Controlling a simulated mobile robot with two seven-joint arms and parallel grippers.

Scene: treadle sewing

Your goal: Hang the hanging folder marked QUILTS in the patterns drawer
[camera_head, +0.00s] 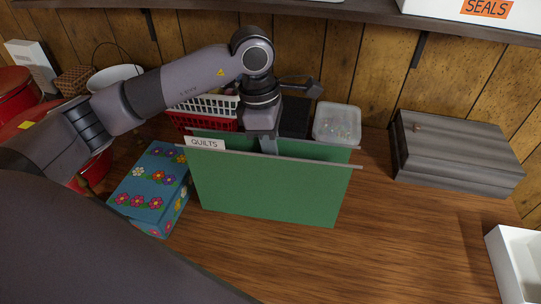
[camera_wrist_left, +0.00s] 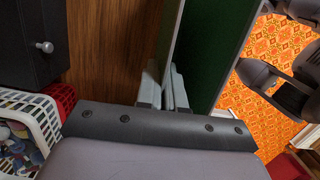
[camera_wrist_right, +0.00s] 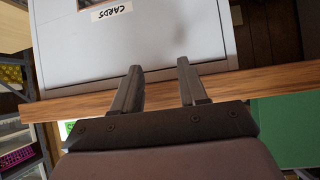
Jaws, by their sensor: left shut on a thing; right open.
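The green hanging folder (camera_head: 270,190) carries a white tab marked QUILTS (camera_head: 204,144) at its upper left. It is upright at the table, its rails along the top; I cannot tell whether its bottom touches the wood. My left gripper (camera_head: 268,146) reaches down from above and is shut on its top edge near the middle. The left wrist view shows the fingers (camera_wrist_left: 175,90) against the green folder (camera_wrist_left: 222,45). My right gripper (camera_wrist_right: 160,87) is open and empty, by a pale grey case labelled CARDS (camera_wrist_right: 112,11). I cannot make out a drawer marked patterns.
A blue flowered box (camera_head: 150,190) stands close left of the folder. Behind are a red-and-white basket (camera_head: 205,112), a dark box (camera_head: 294,116) and a clear tub (camera_head: 337,123). A grey wooden box (camera_head: 450,150) is at right.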

